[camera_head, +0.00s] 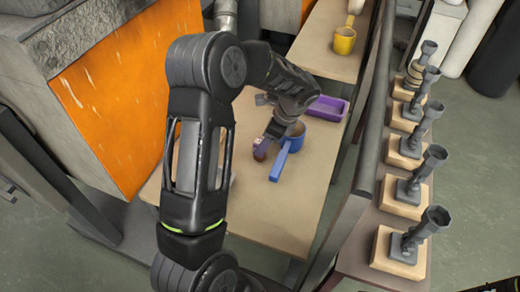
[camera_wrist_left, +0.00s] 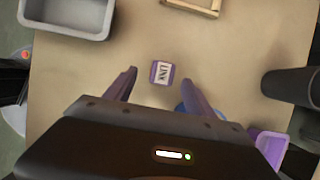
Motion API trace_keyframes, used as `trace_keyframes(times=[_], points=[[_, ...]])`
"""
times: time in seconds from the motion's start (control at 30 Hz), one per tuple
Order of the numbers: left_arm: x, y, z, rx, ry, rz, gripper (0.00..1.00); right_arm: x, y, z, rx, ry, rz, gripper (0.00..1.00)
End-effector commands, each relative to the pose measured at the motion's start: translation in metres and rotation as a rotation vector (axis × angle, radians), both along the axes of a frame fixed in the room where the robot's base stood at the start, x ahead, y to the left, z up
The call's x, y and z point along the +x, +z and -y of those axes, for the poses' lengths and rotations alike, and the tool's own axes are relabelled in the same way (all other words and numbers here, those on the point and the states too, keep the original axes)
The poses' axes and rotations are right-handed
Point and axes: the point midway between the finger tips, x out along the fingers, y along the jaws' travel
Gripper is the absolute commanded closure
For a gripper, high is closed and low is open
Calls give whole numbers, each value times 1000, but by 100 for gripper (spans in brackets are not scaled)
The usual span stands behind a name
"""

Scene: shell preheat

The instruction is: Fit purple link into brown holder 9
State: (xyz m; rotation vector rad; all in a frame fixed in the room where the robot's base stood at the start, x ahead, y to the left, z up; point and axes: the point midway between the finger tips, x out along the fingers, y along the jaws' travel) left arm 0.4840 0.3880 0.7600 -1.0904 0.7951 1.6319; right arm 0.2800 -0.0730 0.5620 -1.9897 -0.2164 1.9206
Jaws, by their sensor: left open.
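A small purple link (camera_wrist_left: 162,73) with a white "LINK" label shows in the left wrist view, over the tan table. My left gripper (camera_wrist_left: 158,77) is open, with one finger on each side of the link in the picture. I see no contact with the link, and the height of the fingertips above the table is hard to judge. I cannot make out brown holder 9 with certainty. My right gripper is not in view.
A blue mug (camera_head: 297,136) with a long handle stands beside my left gripper. A purple tray (camera_head: 328,108) lies behind it. A grey tray (camera_wrist_left: 70,14) and a wooden frame (camera_wrist_left: 196,6) show in the left wrist view. The table's front right (camera_head: 295,215) is clear.

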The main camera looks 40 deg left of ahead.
Motion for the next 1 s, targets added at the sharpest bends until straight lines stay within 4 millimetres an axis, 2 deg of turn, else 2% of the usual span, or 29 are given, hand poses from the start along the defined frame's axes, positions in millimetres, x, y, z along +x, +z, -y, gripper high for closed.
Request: trace_keyframes(times=[0.17,0.53,1.0], points=[[-1,-3,-1,0,1,-2,37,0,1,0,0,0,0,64],[-4,-46,-17,-1,1,-2,37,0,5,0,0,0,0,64],[-4,-48,-18,-1,0,0,37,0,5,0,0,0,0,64]])
